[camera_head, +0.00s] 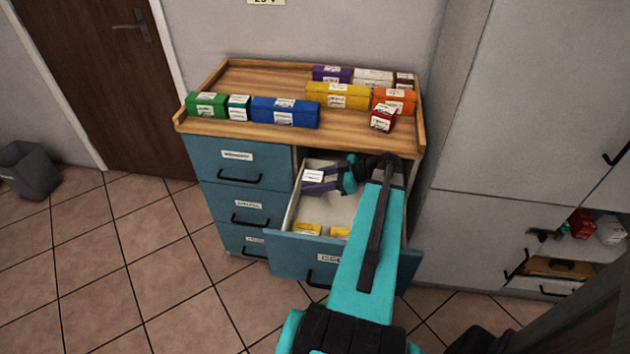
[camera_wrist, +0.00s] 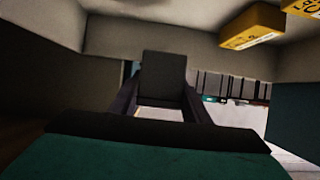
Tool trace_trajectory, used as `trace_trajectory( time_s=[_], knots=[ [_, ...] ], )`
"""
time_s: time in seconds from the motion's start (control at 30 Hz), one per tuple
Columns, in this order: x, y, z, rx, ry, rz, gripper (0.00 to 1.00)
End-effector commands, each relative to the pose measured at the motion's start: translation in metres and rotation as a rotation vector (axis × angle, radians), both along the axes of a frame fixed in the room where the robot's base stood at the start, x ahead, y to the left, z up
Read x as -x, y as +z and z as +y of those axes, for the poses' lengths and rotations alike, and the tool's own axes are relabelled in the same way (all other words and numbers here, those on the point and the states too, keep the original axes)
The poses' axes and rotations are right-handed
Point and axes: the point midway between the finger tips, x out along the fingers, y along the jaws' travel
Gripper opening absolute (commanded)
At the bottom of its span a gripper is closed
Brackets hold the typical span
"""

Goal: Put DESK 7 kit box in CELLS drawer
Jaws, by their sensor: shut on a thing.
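My gripper (camera_head: 322,186) is inside the open drawer (camera_head: 288,250), shut on a small dark box with a white label (camera_head: 313,176). The label is too small to read, so I cannot tell whether it says DESK 7. In the wrist view the dark box (camera_wrist: 163,75) sits between the fingers. The drawer front carries a label starting with "CE", partly covered by my arm. Two yellow boxes lie near the drawer's front; one (camera_head: 307,229) is clearer than the other (camera_head: 339,232). I cannot tell whether the held box touches the drawer floor.
The wooden cabinet top (camera_head: 345,133) holds several labelled boxes, including a green box (camera_head: 206,104), a blue box (camera_head: 285,111) and a small red box (camera_head: 383,117). Shut drawers (camera_head: 237,160) stand to the left. A grey cabinet (camera_head: 500,210) stands close on the right.

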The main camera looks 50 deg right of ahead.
Motion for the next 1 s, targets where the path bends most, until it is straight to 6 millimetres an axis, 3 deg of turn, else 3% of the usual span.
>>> trace_trajectory(
  time_s=[0.13, 0.33, 1.0],
  knots=[
    [-0.008, 0.0, -0.014, -0.001, 0.0, 0.0, 0.14],
    [-0.007, -0.014, -0.01, -0.001, 0.0, 0.0, 0.14],
    [-0.006, -0.02, -0.01, 0.0, 0.0, 0.0, 0.14]
  ],
)
